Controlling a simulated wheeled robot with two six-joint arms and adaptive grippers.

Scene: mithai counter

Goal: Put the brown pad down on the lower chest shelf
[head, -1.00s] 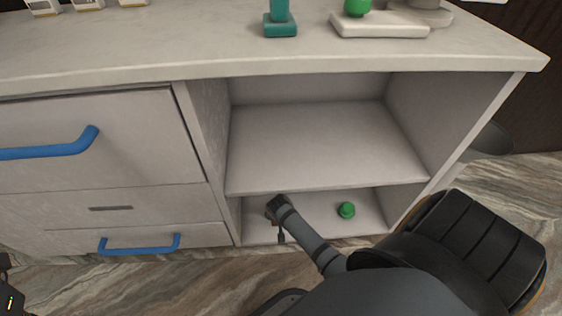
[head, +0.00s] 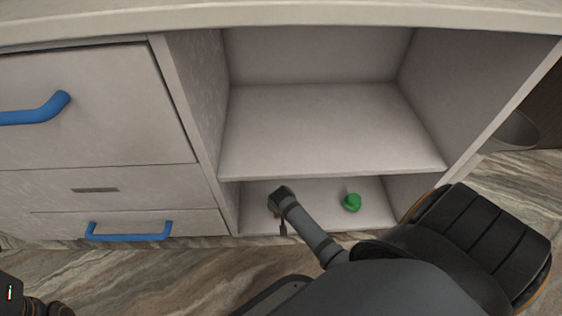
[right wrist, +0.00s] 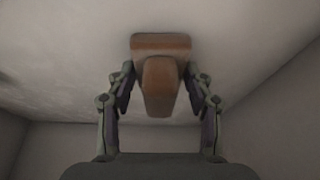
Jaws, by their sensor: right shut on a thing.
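The brown pad (right wrist: 158,85) shows in the right wrist view with a broad block and a narrower grip part. My right gripper (right wrist: 158,95) is shut on that grip part, one finger on each side. In the head view my right gripper (head: 280,197) reaches into the left part of the lower chest shelf (head: 325,193), and the pad is largely hidden. A pale surface lies behind the pad in the wrist view; I cannot tell whether they touch. My left gripper is not in view; only dark parts of my left arm show at the lower left corner.
A green object (head: 352,203) stands on the lower shelf, right of my right arm. The upper shelf (head: 320,130) is empty and overhangs the lower one. Drawers with blue handles (head: 130,236) are shut at the left.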

